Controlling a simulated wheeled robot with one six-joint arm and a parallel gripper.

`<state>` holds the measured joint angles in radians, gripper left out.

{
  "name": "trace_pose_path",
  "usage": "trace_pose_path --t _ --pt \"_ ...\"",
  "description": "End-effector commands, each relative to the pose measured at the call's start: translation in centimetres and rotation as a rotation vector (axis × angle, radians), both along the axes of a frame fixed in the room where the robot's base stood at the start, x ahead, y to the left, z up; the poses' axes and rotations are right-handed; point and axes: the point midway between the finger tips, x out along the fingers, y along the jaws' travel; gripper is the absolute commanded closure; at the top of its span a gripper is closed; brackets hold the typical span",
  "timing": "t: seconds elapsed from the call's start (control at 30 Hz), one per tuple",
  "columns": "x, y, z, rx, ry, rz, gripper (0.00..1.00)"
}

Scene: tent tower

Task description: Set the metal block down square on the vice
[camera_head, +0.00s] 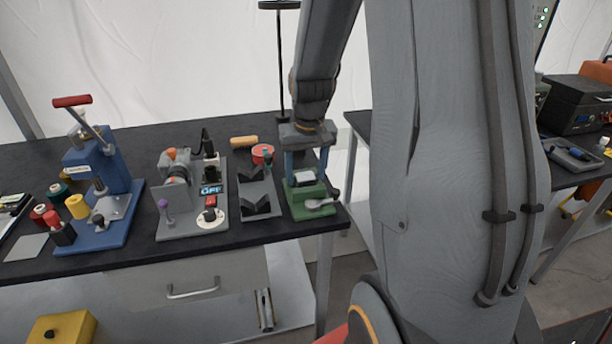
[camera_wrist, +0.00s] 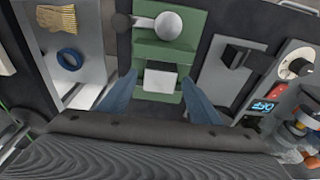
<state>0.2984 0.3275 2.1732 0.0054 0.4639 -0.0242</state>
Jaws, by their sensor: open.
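The green vice (camera_head: 312,202) stands at the right end of the dark bench, and it also fills the upper middle of the wrist view (camera_wrist: 170,52). The pale metal block (camera_head: 304,179) rests on the vice, and its light top face shows in the wrist view (camera_wrist: 161,76). Its edges look roughly in line with the vice. My gripper (camera_head: 306,172) is open above the vice, with its blue fingers on either side of the block, as the wrist view also shows (camera_wrist: 158,80). Gaps show between the fingers and the block. The block's underside is hidden.
A grey plate with black V-blocks (camera_head: 256,192) stands close left of the vice. Farther left are a grey machine (camera_head: 180,190) and a blue press (camera_head: 97,170). A red tape roll (camera_head: 262,152) lies behind. The bench edge is close on the right.

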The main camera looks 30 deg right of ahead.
Motion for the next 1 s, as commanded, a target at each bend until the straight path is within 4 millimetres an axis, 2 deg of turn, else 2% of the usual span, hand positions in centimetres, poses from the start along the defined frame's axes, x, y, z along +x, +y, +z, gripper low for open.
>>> trace_pose_path --t 0.4,0.53,0.67,0.77,0.83,0.9,1.0 --pt "-1.2 0.3 7.5 -0.001 -0.005 0.000 0.43" --pt "-1.5 0.4 9.3 -0.001 -0.004 0.000 0.43" --pt "-1.7 0.6 10.1 -0.001 -0.001 0.002 0.43" --pt "-2.7 2.4 9.0 0.003 0.013 0.030 0.43" --pt "-4.3 5.1 7.0 0.009 0.032 0.077 0.43" --pt "-6.6 8.2 4.6 0.012 0.055 0.133 0.43" --pt "-10.3 11.8 1.5 0.015 0.082 0.208 0.43"
